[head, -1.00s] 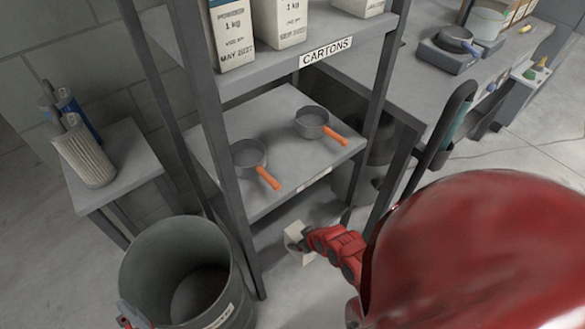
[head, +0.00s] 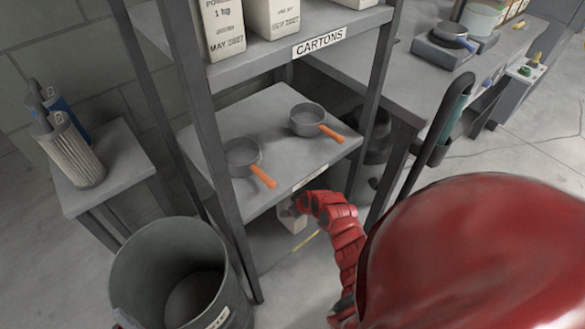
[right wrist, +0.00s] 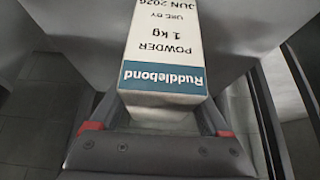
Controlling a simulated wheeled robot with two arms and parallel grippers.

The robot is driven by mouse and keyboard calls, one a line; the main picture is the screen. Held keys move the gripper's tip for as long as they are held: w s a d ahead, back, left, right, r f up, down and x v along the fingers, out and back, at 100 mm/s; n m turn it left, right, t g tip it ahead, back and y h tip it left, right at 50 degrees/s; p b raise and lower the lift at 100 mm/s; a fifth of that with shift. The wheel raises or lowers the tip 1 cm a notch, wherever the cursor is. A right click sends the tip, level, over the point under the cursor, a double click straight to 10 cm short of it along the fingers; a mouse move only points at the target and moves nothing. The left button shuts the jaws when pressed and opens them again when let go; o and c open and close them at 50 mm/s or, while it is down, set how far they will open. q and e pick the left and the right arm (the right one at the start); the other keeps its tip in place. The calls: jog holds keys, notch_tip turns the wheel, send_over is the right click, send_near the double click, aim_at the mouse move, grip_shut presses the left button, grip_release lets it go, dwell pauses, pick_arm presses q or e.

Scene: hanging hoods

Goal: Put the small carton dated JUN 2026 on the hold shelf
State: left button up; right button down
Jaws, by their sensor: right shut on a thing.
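My right gripper (head: 298,207) is shut on a small white carton (head: 292,222) at the lower level of the rack, below the pan shelf. In the right wrist view the carton (right wrist: 165,45) reads upside down: Ruddlebond, powder, 1 kg, use by JUN 2026. Whether its base touches the lower shelf (head: 268,250) cannot be told. No hold label is readable. A small red and dark part, apparently of my left arm, shows at the bottom left; its fingertips are not seen.
Other cartons (head: 272,15), one dated MAY 2027, stand on the top shelf labelled CARTONS (head: 319,43). Two orange-handled pans (head: 315,120) sit on the middle shelf (head: 270,105). A grey bin (head: 130,265) stands left of the rack. A workbench (head: 400,80) is at right.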

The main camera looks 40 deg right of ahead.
jog(key=shift+f, duration=0.85)
grip_release()
jog(key=shift+f, duration=0.1)
jog(key=shift+r, duration=0.2)
jog(key=p+v, duration=0.2)
jog(key=v, duration=1)
jog(key=shift+p, duration=0.3)
